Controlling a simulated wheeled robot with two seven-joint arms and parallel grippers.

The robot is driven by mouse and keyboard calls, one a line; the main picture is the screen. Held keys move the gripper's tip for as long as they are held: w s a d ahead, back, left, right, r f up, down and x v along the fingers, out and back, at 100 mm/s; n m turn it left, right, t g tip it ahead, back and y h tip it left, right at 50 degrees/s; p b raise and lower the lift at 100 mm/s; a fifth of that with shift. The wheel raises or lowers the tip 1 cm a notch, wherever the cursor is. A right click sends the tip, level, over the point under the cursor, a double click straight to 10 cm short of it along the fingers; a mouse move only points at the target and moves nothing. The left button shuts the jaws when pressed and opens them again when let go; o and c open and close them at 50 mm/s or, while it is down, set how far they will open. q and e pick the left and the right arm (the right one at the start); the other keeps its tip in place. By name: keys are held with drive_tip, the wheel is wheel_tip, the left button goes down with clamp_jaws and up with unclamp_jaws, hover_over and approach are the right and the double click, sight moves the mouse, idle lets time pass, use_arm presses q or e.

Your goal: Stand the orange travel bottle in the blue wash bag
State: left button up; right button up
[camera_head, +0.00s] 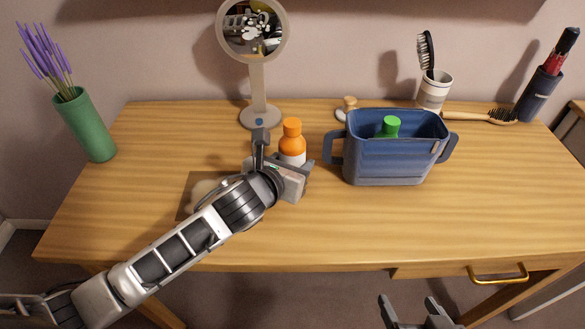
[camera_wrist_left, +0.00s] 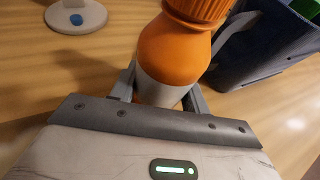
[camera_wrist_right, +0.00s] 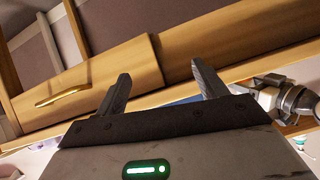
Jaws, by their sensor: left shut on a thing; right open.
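The orange travel bottle (camera_head: 292,139) with a white lower band stands upright left of the wash bag; it also shows in the left wrist view (camera_wrist_left: 173,50). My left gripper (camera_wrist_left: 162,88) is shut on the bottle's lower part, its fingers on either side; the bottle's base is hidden. The blue wash bag (camera_head: 395,165) stands open-topped on the table with a handle at each end. A green-capped item (camera_head: 389,126) is inside it toward the left. My right gripper (camera_head: 408,307) is open and empty in front of the table, below its front edge.
A round mirror (camera_head: 260,85) stands behind the bottle. A small wooden-handled brush (camera_head: 348,105), a cup with a hairbrush (camera_head: 433,92) and a lying brush (camera_head: 490,117) are behind the bag. A green vase (camera_head: 85,125) stands at left. The table's right front is clear.

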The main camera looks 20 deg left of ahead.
use_arm(q)
drive_tip(key=shift+f, duration=0.7)
drive_tip(key=o, duration=1)
drive_tip(key=shift+f, duration=0.1)
drive_tip(key=shift+o, duration=0.2)
